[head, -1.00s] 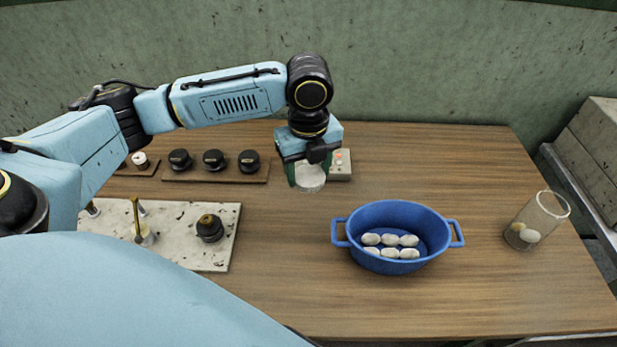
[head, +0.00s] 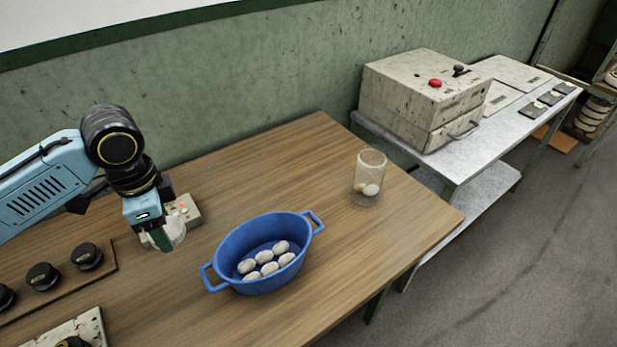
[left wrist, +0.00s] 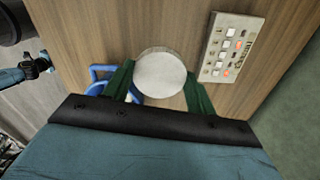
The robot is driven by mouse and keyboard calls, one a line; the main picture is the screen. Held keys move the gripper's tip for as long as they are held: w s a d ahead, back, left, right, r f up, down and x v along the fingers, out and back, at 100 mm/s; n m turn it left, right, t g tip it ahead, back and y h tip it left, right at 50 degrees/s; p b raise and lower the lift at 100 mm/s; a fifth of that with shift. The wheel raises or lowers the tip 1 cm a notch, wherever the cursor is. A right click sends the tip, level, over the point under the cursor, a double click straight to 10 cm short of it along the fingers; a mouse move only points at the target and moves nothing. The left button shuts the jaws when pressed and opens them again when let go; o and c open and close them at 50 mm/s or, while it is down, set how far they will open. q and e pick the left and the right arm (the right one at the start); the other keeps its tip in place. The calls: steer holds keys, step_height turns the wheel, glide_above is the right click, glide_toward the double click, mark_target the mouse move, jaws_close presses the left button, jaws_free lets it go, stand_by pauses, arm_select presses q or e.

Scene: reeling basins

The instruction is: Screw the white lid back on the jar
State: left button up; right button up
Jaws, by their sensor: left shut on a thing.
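The jar (head: 368,178) is a clear glass cylinder, upright and without a lid, near the right edge of the wooden table. A few pale cocoons lie in its bottom. In the left wrist view the lid (left wrist: 160,74) sits flat between the green fingers (left wrist: 158,88). What appears to be my right gripper (left wrist: 36,66) shows small at the left of that view; its jaws are unclear.
A blue two-handled basin (head: 226,246) with several white cocoons stands between the lid and the jar. A control box (head: 187,208) with buttons is beside my left gripper. Black knobs (head: 87,255) on a wooden strip are at left. A metal side table (head: 470,160) stands beyond the jar.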

arm_select(q)
steer(key=n, duration=0.2)
steer(key=d+r+n, duration=0.1)
steer(key=n, duration=0.3)
steer(key=shift+w+d+r+n, duration=0.15)
steer(key=shift+w+d+n, duration=0.05)
steer(key=shift+d+n, duration=0.1)
steer(key=n, duration=0.2)
steer(key=d+n, duration=0.1)
steer(key=n, duration=0.1)
steer(key=r+n, duration=0.1)
steer(key=n, duration=0.2)
steer(key=shift+w+d+r, duration=0.1)
steer(key=shift+d, duration=0.05)
